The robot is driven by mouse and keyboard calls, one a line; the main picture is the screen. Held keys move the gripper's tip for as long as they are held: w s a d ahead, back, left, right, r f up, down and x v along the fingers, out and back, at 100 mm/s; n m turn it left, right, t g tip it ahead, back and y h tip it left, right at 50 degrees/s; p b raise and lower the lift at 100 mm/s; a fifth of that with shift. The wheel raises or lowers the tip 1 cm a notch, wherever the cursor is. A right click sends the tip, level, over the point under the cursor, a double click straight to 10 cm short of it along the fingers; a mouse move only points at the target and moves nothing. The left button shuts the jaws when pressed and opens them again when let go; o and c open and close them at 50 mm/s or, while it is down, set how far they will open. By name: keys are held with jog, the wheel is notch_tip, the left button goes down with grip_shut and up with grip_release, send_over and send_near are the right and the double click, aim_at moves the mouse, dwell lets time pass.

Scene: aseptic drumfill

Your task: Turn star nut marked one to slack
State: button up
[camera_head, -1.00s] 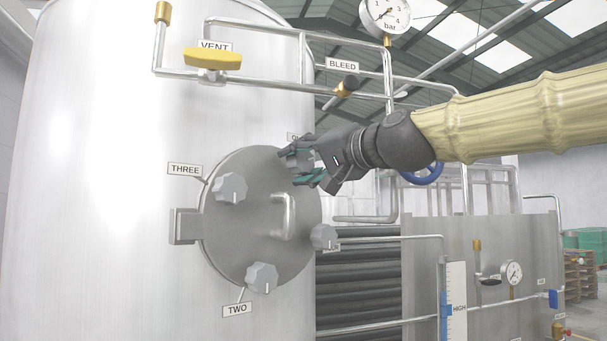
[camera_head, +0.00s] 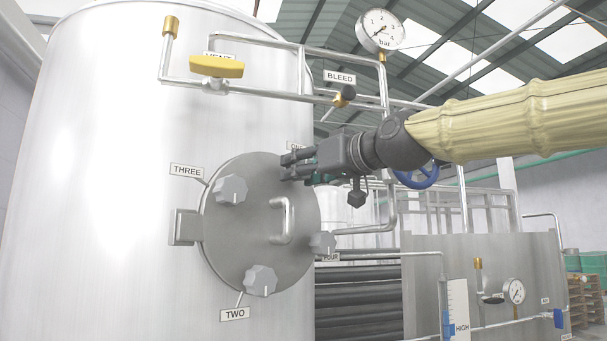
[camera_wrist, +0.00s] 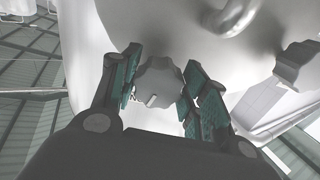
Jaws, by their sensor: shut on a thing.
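The round steel hatch (camera_head: 240,222) sits on the tank's side with grey star nuts around its rim. My gripper (camera_head: 291,165) is at the hatch's upper right. In the wrist view, star nut one (camera_wrist: 158,80) sits between the teal finger pads, and my gripper (camera_wrist: 160,88) is shut on it. In the head view my fingers hide this nut, and its label (camera_head: 296,147) is mostly covered. Nut three (camera_head: 232,190), nut two (camera_head: 261,281) and the right-hand nut (camera_head: 322,244) are untouched by my gripper.
A bar handle (camera_head: 285,220) stands out from the hatch, also near the nut in the wrist view (camera_wrist: 236,16). Above run pipes with the yellow vent handle (camera_head: 217,67), the bleed valve (camera_head: 345,95) and a pressure gauge (camera_head: 381,32). A blue handwheel (camera_head: 417,176) is behind my wrist.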

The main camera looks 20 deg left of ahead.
jog(key=shift+w+d+n, duration=0.1)
jog(key=shift+n, duration=1.4)
jog(key=o, duration=1)
jog(key=shift+w, duration=0.1)
jog(key=v, duration=1.2)
